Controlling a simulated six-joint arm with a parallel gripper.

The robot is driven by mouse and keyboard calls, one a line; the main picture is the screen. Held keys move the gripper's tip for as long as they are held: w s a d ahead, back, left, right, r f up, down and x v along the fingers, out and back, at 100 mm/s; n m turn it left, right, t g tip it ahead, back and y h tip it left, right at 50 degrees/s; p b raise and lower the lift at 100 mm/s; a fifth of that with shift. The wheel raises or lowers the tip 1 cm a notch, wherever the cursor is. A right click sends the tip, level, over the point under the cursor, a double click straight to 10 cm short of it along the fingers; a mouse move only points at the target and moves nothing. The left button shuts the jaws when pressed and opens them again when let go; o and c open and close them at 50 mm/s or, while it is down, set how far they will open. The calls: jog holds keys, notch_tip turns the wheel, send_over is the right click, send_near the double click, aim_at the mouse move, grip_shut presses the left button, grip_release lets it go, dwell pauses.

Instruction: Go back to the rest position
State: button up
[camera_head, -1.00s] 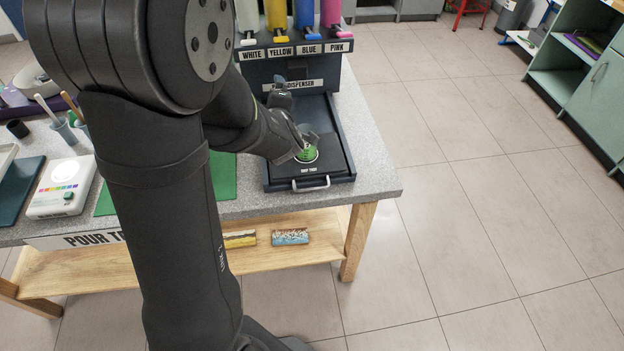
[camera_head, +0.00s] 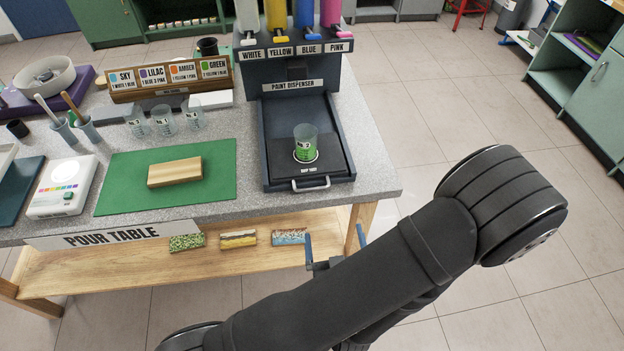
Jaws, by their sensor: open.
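My gripper (camera_head: 334,247) is in front of the table's front right corner, low beside the shelf. Its two blue-grey fingers stand apart, with nothing seen between them. My arm folds across the lower right of the view and hides part of the floor. Green shows low in the cup.
The pour table (camera_head: 375,186) holds a green mat (camera_head: 221,176) with a wooden block (camera_head: 175,172), several clear cups (camera_head: 164,120), a recipe board (camera_head: 168,78) and a white device (camera_head: 62,187). Painted blocks (camera_head: 238,238) lie on the lower shelf (camera_head: 140,263). Floor at right is clear.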

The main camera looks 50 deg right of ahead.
jog(key=w+d+m, duration=0.1)
jog(key=w+d, duration=0.2)
jog(key=w, duration=0.4)
jog(key=shift+w+d+m+t, duration=0.15)
jog(key=shift+d+m+t, duration=0.15)
jog(key=shift+t, duration=0.1)
dwell(0.4)
dwell(0.7)
jog(key=v, duration=1)
jog(key=shift+w, duration=0.15)
dwell(0.5)
jog(key=x, duration=0.9)
jog(key=shift+w+d, duration=0.2)
jog(key=shift+d, duration=0.15)
jog(key=shift+s+a, duration=0.1)
